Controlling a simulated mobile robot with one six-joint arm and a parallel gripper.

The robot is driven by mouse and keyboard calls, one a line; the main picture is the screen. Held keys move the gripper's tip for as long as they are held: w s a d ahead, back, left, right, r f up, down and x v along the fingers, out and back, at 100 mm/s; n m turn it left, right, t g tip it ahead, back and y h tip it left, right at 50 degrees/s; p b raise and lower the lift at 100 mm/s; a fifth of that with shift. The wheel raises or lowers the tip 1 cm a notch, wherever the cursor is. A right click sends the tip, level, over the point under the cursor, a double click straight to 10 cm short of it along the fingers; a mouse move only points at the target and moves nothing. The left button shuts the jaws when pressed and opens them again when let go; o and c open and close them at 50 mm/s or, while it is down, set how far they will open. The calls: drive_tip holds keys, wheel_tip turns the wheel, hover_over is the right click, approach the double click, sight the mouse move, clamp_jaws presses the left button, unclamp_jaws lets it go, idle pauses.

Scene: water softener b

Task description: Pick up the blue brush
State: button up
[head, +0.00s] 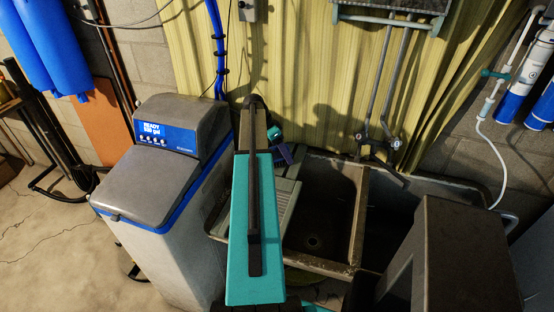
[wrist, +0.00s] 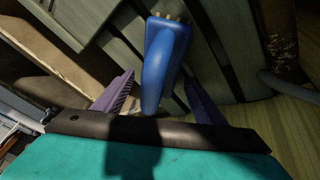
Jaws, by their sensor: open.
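The blue brush (wrist: 165,60) shows in the wrist view, with its rounded blue handle toward me and pale bristle tufts at its far end. It lies against a ribbed grey-green surface. My gripper (wrist: 159,80) is open, with one purple finger to the left of the handle and the other to the right. The handle's near end is between the fingers, with visible room at both sides. Whether the fingers are deep enough to straddle it is hard to tell. In the head view my arm covers much of this spot, and I cannot make out the brush clearly.
A double sink (head: 358,215) stands right of my arm, its ribbed drainboard (head: 284,192) partly behind the arm. A grey water softener (head: 160,170) with a blue display stands close on the left. Yellow corrugated panelling (head: 295,60) is behind. A grey hose (wrist: 285,85) lies right of the brush.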

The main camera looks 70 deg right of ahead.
idle(0.3)
drive_tip(key=c, duration=1.2)
drive_tip(key=shift+c, duration=0.5)
drive_tip(key=shift+r, duration=0.25)
drive_tip(key=c, duration=0.3)
drive_tip(key=shift+r+b, duration=1.15)
drive_tip(key=shift+r, duration=0.35)
drive_tip(key=a+b, duration=0.1)
drive_tip(key=a, duration=0.4)
drive_tip(key=a+r+b, duration=0.1)
drive_tip(key=a+b, duration=0.1)
drive_tip(key=a, duration=0.3)
drive_tip(key=a+b, duration=0.1)
drive_tip(key=a, duration=0.5)
drive_tip(key=shift+s+r+b, duration=0.2)
drive_tip(key=shift+r+b, duration=0.05)
drive_tip(key=shift+b, duration=0.05)
